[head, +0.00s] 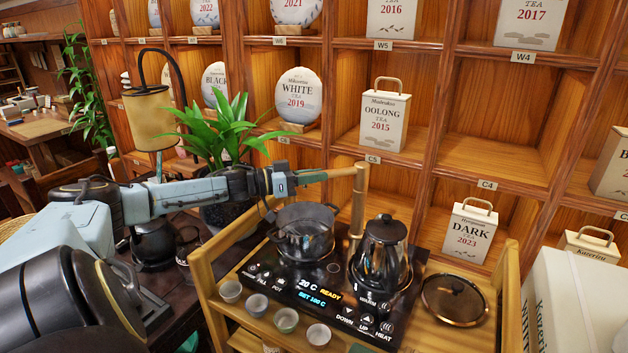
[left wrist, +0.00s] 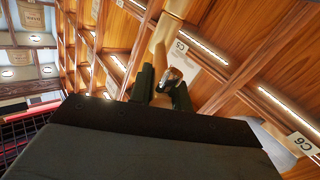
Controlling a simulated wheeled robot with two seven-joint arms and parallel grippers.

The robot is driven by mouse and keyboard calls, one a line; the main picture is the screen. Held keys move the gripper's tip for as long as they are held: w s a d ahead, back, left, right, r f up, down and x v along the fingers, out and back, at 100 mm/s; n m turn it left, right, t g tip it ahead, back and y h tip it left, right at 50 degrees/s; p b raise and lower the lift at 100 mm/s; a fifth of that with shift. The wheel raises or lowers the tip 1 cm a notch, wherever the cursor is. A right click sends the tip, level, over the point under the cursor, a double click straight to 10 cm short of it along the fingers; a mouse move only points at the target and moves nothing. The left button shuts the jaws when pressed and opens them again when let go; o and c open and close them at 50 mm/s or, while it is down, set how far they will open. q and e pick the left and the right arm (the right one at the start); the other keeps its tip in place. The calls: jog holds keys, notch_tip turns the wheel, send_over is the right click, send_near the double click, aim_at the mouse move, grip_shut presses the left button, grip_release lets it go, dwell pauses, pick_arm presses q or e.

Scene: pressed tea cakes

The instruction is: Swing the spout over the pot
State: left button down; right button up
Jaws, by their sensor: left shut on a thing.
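The spout (head: 335,173) is a bamboo-coloured tube reaching left from the top of an upright post behind the cooker. My left gripper (head: 286,183) is shut on its left part; the jaws hide the spout's tip. In the left wrist view the spout (left wrist: 166,38) runs down between the dark fingers (left wrist: 163,90). The pot (head: 303,234) is dark glass, open on top, on the left plate of the cooker. In the head view the gripper and spout lie just above and behind the pot's rim; the exact height and depth are hard to tell. My right gripper is not seen.
A dark kettle (head: 383,250) stands on the right plate of the cooker (head: 318,284). A glass lid (head: 455,299) lies to the right. Several small cups (head: 257,305) line the front left. A leafy plant (head: 222,132) stands behind my left arm, before the tea shelves.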

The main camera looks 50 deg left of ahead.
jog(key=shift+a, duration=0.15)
pick_arm(q)
jog(key=c, duration=1.3)
grip_release()
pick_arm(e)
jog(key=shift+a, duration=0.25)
pick_arm(q)
jog(key=shift+p+v, duration=0.65)
jog(key=shift+v, duration=0.95)
jog(key=p+v, duration=0.6)
jog(key=v, duration=0.4)
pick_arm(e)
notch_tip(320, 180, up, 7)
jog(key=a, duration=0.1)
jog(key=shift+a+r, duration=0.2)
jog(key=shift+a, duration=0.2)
